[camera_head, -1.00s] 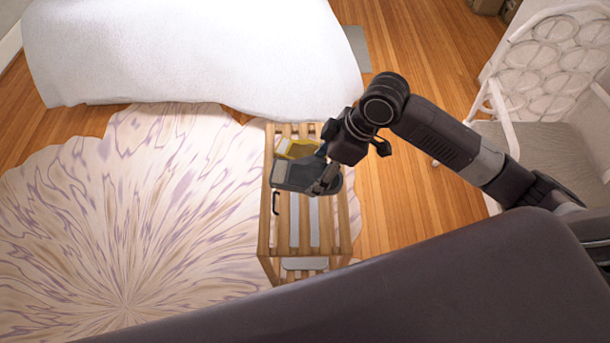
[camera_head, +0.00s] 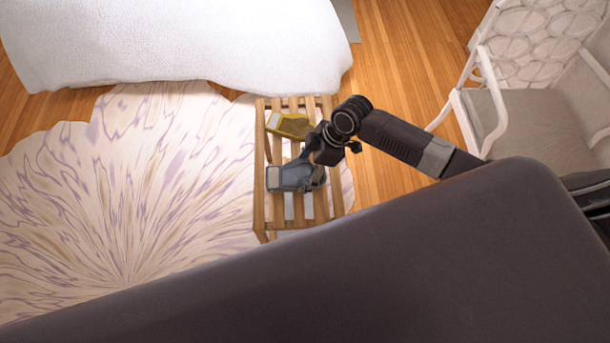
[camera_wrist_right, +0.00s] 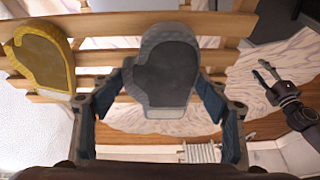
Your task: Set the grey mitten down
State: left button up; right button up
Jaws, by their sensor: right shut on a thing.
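The grey mitten (camera_head: 288,178) is at the slatted wooden rack (camera_head: 259,205) in the head view. My right gripper (camera_head: 312,172) is shut on it. In the right wrist view the grey mitten (camera_wrist_right: 166,72) shows its dark face between the two fingers of my right gripper (camera_wrist_right: 160,100), in front of the slats. I cannot tell whether it touches the slats. My left gripper (camera_wrist_right: 264,72) shows at the right of the wrist view, with its fingers apart and empty; it is outside the head view.
A yellow mitten (camera_head: 290,125) lies on the rack's far end; it also shows in the right wrist view (camera_wrist_right: 42,55). A white-covered bed (camera_head: 180,45) stands behind, a white-framed chair (camera_head: 530,115) at right. A patterned rug (camera_head: 120,200) lies left of the rack.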

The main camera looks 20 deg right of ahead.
aim_at(305, 177)
jog(key=shift+f, duration=2.05)
jog(key=o, duration=1.1)
jog(key=shift+o, duration=0.2)
jog(key=v, duration=1.2)
jog(key=shift+d, duration=0.1)
